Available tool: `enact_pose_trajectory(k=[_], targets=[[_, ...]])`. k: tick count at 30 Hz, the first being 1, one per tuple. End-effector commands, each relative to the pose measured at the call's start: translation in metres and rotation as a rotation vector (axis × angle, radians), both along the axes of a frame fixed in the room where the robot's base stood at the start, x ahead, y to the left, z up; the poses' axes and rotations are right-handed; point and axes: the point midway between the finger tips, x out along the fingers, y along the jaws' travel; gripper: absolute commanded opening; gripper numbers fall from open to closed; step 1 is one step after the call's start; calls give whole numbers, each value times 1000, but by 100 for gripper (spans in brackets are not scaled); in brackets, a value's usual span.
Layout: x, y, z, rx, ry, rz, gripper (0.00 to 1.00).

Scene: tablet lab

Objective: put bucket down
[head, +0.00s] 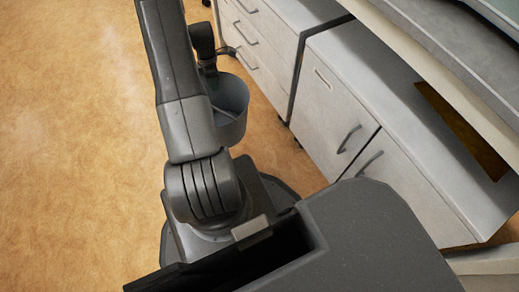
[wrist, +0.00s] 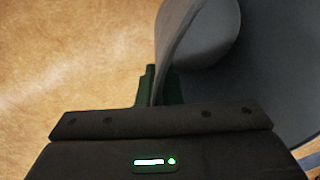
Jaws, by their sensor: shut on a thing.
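A grey-blue bucket (head: 231,108) hangs beside my arm in the head view, partly hidden behind the arm. My gripper (head: 213,62) is at the bucket's upper rim, and its fingertips are hard to make out there. In the wrist view the bucket (wrist: 265,75) fills the upper right, with its curved wall and open inside close to the camera. My gripper (wrist: 157,88) is shut on the bucket's wall, with dark green fingertips on either side of it. From these views I cannot tell whether the bucket's base touches the floor.
White cabinets with drawers (head: 252,35) and doors (head: 345,115) stand just right of the bucket, under a worktop (head: 440,70). The tan floor (head: 75,150) is open and clear on the left.

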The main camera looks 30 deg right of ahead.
Motion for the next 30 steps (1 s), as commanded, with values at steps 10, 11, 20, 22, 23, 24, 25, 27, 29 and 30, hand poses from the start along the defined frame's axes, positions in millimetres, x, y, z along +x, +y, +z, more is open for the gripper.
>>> enact_pose_trajectory(k=[10, 11, 20, 22, 23, 24, 25, 27, 29, 30], targets=[[-55, -44, -113, 4, 22, 772, 0], [-59, -45, -120, 3, 22, 825, 0], [-69, -50, -144, -4, 18, 988, 0], [-69, -50, -154, -4, 18, 992, 0], [-69, -50, -159, -3, 19, 992, 0], [-70, -50, -167, -3, 19, 991, 0], [-70, -50, -173, -2, 20, 990, 0], [-69, -50, -187, -4, 19, 990, 0], [-69, -50, -196, -4, 18, 989, 0], [-69, -50, -200, -4, 17, 988, 0]])
